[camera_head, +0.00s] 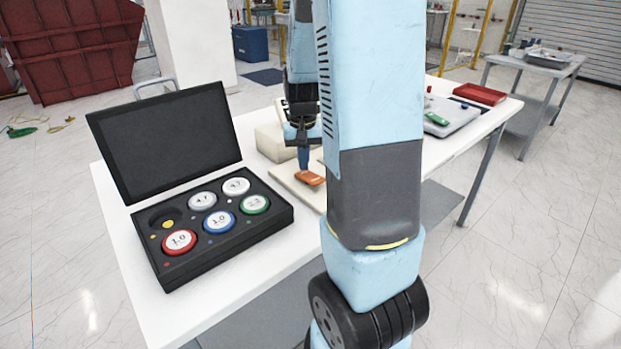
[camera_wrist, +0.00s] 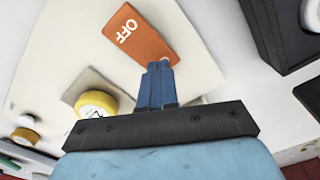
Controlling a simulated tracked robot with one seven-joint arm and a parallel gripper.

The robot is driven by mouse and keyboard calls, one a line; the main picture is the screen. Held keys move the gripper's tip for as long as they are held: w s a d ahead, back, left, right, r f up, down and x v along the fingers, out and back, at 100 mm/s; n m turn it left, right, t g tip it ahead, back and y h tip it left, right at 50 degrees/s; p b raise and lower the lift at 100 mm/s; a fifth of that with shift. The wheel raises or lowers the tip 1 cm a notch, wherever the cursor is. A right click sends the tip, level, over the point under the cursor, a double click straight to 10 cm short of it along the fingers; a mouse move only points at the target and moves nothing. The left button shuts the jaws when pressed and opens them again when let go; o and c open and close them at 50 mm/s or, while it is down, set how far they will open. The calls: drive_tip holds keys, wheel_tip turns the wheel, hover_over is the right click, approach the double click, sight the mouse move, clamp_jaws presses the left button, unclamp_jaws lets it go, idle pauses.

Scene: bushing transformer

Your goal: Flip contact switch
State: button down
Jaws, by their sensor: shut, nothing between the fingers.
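The contact switch is an orange lever marked OFF (camera_wrist: 138,34) on a pale panel (camera_wrist: 75,40) in the wrist view. In the head view the orange lever (camera_head: 309,178) lies on the pale board on the table, partly hidden by my arm. My gripper (camera_wrist: 160,68) is shut and empty, with its blue fingertips at the near end of the orange lever. I cannot tell if they touch it. In the head view my gripper (camera_head: 303,160) points down just above the lever.
An open black case (camera_head: 215,225) with several coloured round weights stands left of the lever on the white table (camera_head: 120,240). A yellow round part (camera_wrist: 97,103) sits beside my gripper in the wrist view. A grey tray (camera_head: 450,118) and red box (camera_head: 480,94) lie farther right.

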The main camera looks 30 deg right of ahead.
sight(304, 173)
wheel_tip(304, 173, up, 6)
idle(0.8)
idle(0.4)
drive_tip(key=s+a+r+n+t, duration=0.2)
drive_tip(key=s+a+r, duration=0.4)
drive_tip(key=s, duration=0.3)
drive_tip(key=s+a+r+n+t, duration=0.2)
drive_tip(key=s+a+r+t, duration=0.1)
drive_tip(key=s+a+r, duration=0.4)
drive_tip(key=shift+s+a+r+t, duration=0.3)
drive_tip(key=shift+s+a, duration=0.2)
drive_tip(key=shift+s, duration=0.55)
